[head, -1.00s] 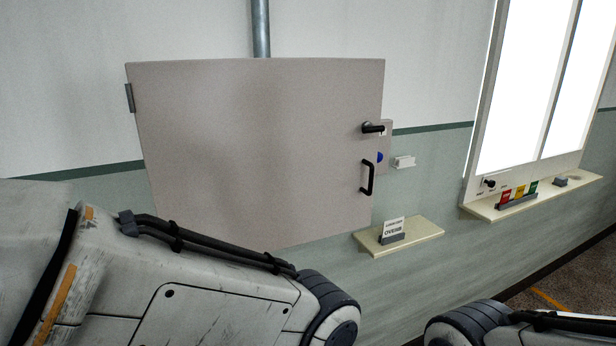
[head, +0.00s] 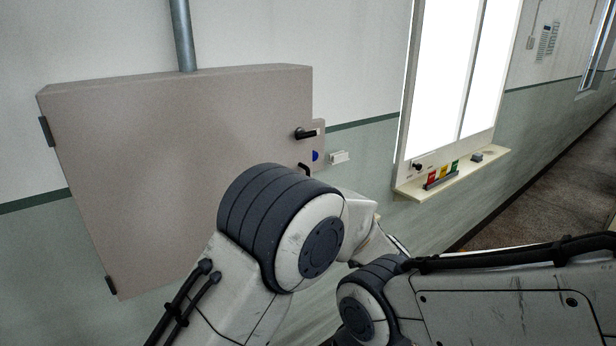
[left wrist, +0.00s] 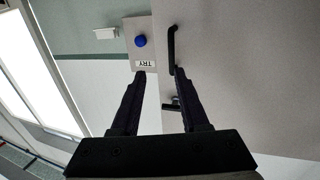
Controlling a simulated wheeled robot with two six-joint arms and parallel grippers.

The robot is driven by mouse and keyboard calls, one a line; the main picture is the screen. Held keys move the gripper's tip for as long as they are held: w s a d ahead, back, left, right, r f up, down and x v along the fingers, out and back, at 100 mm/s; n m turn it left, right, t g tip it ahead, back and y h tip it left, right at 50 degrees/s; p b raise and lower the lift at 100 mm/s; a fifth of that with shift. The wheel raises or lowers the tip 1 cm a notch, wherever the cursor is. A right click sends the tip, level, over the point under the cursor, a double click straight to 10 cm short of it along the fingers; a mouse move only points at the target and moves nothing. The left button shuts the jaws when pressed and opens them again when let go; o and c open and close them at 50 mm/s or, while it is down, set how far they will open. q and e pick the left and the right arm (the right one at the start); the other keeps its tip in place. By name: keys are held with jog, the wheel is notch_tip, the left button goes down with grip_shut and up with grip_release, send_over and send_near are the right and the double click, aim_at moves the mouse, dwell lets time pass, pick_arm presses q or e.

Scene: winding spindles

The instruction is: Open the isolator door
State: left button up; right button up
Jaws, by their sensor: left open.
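The isolator door (head: 170,170) is a large grey-beige panel on the wall, with hinges on its left edge. It looks shut. A black lever (head: 306,133) sits near its right edge, and a black pull handle (head: 305,168) below it is mostly hidden by my left arm. The left wrist view is turned over: the pull handle (left wrist: 172,45) is just beyond my left gripper (left wrist: 160,73), which is open and empty. The lever (left wrist: 173,102) is partly hidden behind a finger. My left gripper is hidden in the head view, and my right gripper is out of view.
A side plate with a blue button (head: 316,156) and a "TRY" label (left wrist: 146,64) is beside the door. A small white block (head: 340,157) is on the wall. Farther right are a bright window panel (head: 440,80) and a shelf (head: 410,190) with coloured tags. A pipe (head: 182,35) rises above.

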pick_arm(q)
jog(key=shift+n+y, duration=0.4)
jog(key=shift+y, duration=0.4)
jog(key=p+x, duration=0.1)
jog(key=x, duration=0.2)
jog(key=p+x, duration=0.2)
jog(key=x, duration=0.2)
jog(key=a+p+x, duration=0.1)
jog(key=p+x, duration=0.1)
jog(key=x, duration=0.1)
jog(key=shift+w+a+f, duration=0.1)
jog(key=shift+a, duration=0.1)
jog(key=shift+c, duration=0.3)
grip_shut()
jog(key=shift+d, duration=0.1)
